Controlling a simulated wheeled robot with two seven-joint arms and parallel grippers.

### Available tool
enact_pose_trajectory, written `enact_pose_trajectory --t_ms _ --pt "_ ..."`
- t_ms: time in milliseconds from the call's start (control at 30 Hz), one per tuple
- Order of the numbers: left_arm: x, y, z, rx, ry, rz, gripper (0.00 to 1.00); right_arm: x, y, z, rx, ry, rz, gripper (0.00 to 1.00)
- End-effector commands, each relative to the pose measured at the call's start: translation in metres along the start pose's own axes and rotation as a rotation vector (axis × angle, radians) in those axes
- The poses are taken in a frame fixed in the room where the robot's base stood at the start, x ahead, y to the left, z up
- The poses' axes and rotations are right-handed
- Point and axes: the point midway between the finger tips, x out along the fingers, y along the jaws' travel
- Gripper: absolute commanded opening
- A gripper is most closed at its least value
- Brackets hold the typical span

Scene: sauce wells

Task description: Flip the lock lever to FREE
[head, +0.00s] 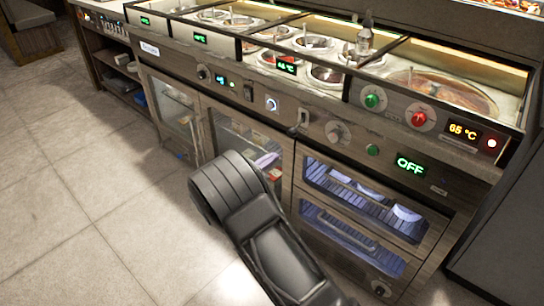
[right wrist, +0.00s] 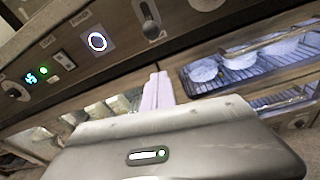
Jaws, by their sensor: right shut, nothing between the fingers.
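The lock lever appears to be the small metal lever (head: 303,116) on the counter's front panel, right of the ring-lit button. It also shows at the top of the right wrist view (right wrist: 150,24), on a dark plate. Its markings are too small to read, so I cannot tell which setting it is at. My right gripper (head: 267,160) is below and left of the lever in the head view, apart from it. Its pale fingers (right wrist: 158,92) are shut and empty in the right wrist view. My left gripper is not in view.
A ring-lit button (head: 271,104), a grey knob (head: 338,132), a green button (head: 372,101) and a red button (head: 419,118) share the panel. Sauce wells lie above. Glass-front cabinets with door handles (head: 347,232) are below. The tiled floor (head: 70,200) at left is clear.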

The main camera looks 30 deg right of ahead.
Motion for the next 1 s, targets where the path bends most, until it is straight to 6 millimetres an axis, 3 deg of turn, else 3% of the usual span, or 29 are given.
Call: enact_pose_trajectory --t_ms 433,700,1000 --pt "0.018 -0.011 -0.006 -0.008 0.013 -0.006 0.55 0.086 -0.001 -0.002 0.002 -0.001 -0.002 0.00" --pt "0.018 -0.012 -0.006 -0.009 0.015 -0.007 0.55 0.073 0.000 0.032 0.001 0.002 0.001 0.00" --pt "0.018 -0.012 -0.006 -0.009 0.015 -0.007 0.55 0.071 0.001 0.038 0.001 0.001 0.001 0.00"
